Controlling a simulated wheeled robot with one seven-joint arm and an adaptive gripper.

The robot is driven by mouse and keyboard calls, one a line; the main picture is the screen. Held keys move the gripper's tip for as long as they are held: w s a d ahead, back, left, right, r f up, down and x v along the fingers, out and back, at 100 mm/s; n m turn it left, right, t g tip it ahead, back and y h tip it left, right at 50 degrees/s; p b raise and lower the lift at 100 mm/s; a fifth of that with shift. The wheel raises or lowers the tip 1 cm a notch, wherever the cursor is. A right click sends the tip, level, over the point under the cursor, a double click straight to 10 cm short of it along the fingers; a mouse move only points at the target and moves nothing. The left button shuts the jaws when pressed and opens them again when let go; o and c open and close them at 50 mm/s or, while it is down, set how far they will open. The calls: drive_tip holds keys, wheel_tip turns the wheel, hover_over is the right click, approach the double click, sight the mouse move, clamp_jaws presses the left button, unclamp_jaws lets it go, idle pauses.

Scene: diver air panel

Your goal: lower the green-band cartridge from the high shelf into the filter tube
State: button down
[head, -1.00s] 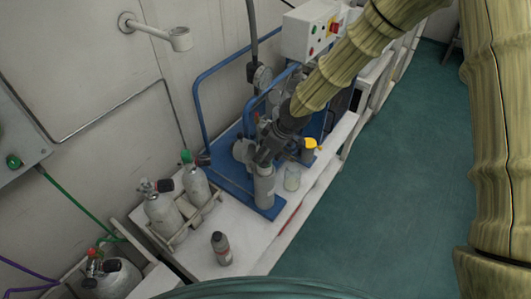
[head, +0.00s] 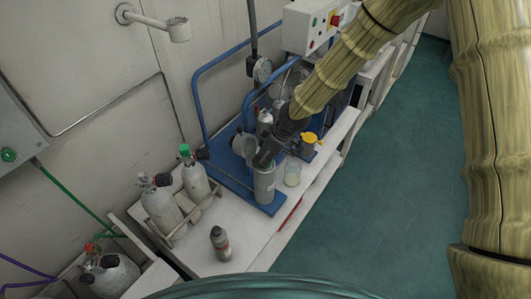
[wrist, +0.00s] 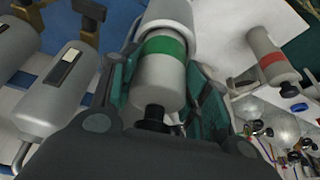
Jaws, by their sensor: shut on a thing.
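The green-band cartridge (wrist: 160,85) is a pale grey cylinder with a green band and a black knob. My gripper (wrist: 155,95) is shut around it in the wrist view. Beyond the band, its far end meets the wider grey filter tube (wrist: 172,12); I cannot tell how far it is inside. In the head view the filter tube (head: 264,186) stands upright on the blue base plate. My gripper (head: 266,157) is right over its mouth and hides the cartridge there.
A red-band cartridge (wrist: 272,58) stands apart on the white bench; a small dark-capped cylinder (head: 220,243) is at the bench front. A clear jar (head: 292,173) and a yellow-topped item (head: 309,142) stand right of the tube. Grey bottles (head: 160,208) are racked left.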

drive_tip(key=shift+f+b, duration=0.5)
drive_tip(key=shift+f, duration=0.7)
drive_tip(key=shift+s+f, duration=0.1)
drive_tip(key=shift+f, duration=0.15)
drive_tip(key=c, duration=0.9)
unclamp_jaws()
drive_tip(key=shift+o, duration=1.3)
drive_tip(key=shift+f, duration=0.1)
drive_tip(key=v, duration=1.2)
